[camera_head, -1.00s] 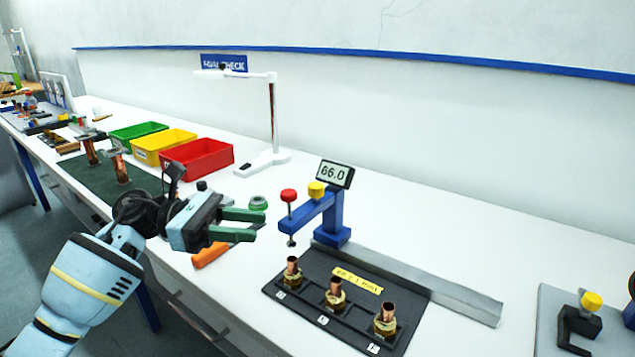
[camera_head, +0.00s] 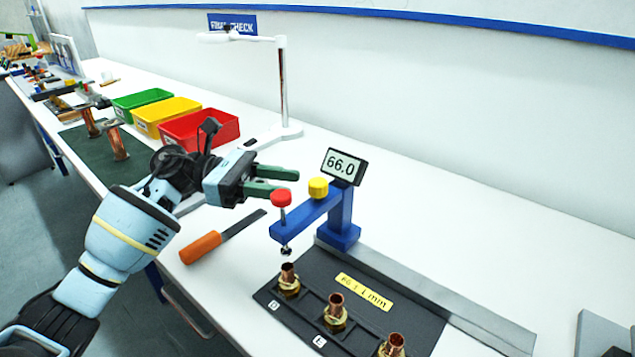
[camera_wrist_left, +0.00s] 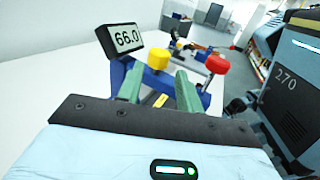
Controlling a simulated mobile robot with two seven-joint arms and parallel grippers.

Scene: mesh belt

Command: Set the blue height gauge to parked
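The blue height gauge (camera_head: 340,222) stands at the back of a dark fixture plate (camera_head: 360,310). Its display (camera_head: 345,166) reads 66.0. A yellow knob (camera_head: 318,188) sits on its arm, and a red knob (camera_head: 281,198) tops the probe rod at the arm's left end. The probe tip is above the left copper fitting (camera_head: 288,281). My left gripper (camera_head: 284,182) is open and empty, its green fingers close to the red knob. In the left wrist view the yellow knob (camera_wrist_left: 158,57) shows between the fingers (camera_wrist_left: 160,88), and the red knob (camera_wrist_left: 217,64) lies right of them. My right gripper is out of view.
A file with an orange handle (camera_head: 201,247) lies on the bench below my left gripper. Red (camera_head: 205,132), yellow (camera_head: 165,115) and green bins stand behind it, with a white lamp stand (camera_head: 283,90). A metal rail (camera_head: 440,300) runs right from the gauge. The bench behind the gauge is clear.

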